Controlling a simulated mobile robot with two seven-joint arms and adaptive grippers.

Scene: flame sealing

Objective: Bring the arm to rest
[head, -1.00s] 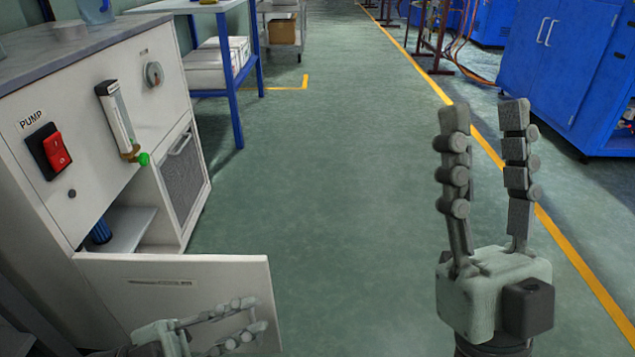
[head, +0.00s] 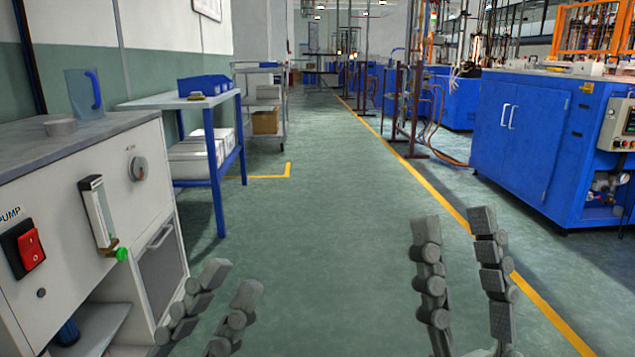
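My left gripper (head: 232,278) is at the lower left, in front of the white pump cabinet (head: 65,250). Its two fingers point up and to the right, with a gap between them and nothing in it. My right gripper (head: 454,222) is at the lower right, over the green floor. Its fingers point up, spread apart and empty. The palms of both grippers are mostly or wholly below the picture edge.
The cabinet carries a red switch (head: 30,250) and a flow meter (head: 98,215) with a green knob. A jug (head: 82,96) stands on top. A blue-framed table (head: 217,178) stands behind. Blue machines (head: 515,135) line the right. The aisle (head: 325,190) between is clear.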

